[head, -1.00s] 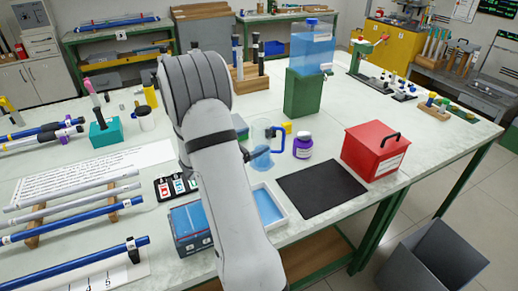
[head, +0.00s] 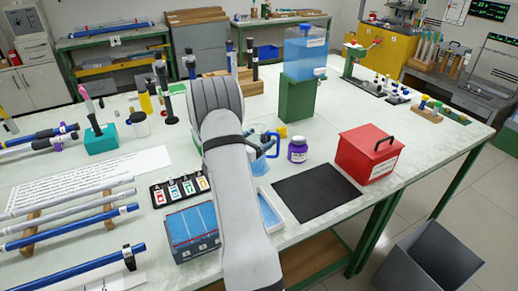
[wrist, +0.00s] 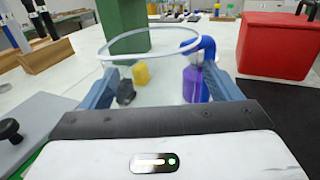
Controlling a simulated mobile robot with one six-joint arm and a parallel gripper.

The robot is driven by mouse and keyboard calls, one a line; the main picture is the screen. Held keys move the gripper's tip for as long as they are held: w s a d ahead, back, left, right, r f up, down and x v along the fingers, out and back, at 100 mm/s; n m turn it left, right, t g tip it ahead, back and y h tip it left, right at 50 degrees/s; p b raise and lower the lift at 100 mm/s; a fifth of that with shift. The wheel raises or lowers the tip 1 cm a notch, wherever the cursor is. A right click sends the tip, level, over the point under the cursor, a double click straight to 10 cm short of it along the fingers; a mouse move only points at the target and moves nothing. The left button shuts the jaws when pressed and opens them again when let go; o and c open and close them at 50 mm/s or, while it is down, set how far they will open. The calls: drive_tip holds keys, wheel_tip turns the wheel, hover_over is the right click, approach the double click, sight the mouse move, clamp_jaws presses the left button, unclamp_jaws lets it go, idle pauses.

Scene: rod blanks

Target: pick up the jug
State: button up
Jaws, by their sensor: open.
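The jug (head: 258,133) is clear, with a blue handle (head: 273,146) on its right side. It stands on the bench, partly hidden behind my arm in the head view. In the wrist view its pale round rim (wrist: 150,57) and the blue handle (wrist: 204,46) show just ahead of my gripper. My gripper (wrist: 163,78) is open, with one finger on each side of the jug's lower outline. I cannot tell whether the fingers touch the jug.
A purple bottle (head: 297,151) stands right of the jug, close behind the handle in the wrist view. A yellow block (wrist: 141,74) and a green stand (head: 297,97) are behind it. A black mat (head: 316,192) and red box (head: 368,155) lie to the right.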

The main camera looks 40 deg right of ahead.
drive_tip(key=shift+c, duration=0.3)
drive_tip(key=c, duration=1.2)
drive_tip(key=shift+o, duration=0.2)
